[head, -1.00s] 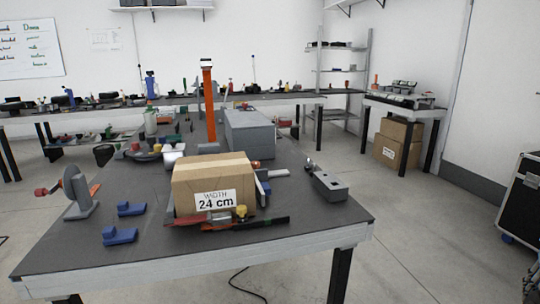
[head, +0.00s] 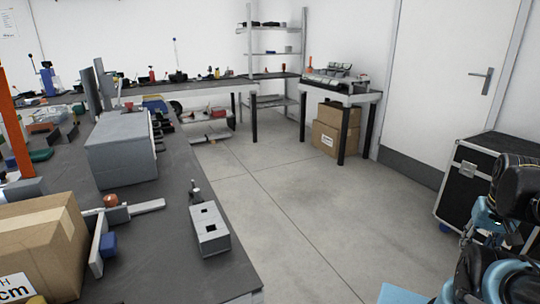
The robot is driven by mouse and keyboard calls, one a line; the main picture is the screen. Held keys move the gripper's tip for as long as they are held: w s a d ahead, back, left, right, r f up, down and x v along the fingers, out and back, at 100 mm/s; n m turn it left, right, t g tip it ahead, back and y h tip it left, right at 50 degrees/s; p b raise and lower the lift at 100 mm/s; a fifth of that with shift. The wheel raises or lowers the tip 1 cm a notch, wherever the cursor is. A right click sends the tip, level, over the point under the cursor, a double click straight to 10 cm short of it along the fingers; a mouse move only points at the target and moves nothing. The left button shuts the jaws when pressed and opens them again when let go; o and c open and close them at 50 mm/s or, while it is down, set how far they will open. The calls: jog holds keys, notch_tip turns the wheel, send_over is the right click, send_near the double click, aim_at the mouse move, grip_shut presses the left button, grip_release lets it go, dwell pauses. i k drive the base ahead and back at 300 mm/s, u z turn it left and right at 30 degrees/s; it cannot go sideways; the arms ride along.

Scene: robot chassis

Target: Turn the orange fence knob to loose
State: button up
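A small orange-brown round knob (head: 111,200) sits near a grey fence-like bar (head: 145,207) at the left of the head view, just behind the cardboard box. An upright light grey plate (head: 98,240) stands beside the box, with a blue knob-like part (head: 108,245) on its right side. Whether the orange knob is tight or loose cannot be told. Black and blue links of my arm show at the right edge, well away from the knob. My gripper is not in view.
A cardboard box (head: 38,245) covers the table's near left. A grey block with square holes (head: 209,232) lies near the table's right edge, and a large grey box (head: 122,155) stands behind. Open floor (head: 285,200) lies right of the table; a black case (head: 470,180) stands further right.

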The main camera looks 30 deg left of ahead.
aim_at(110, 200)
jog(key=i, duration=2.6)
jog(key=u, duration=4.35)
jog(key=i, duration=0.9)
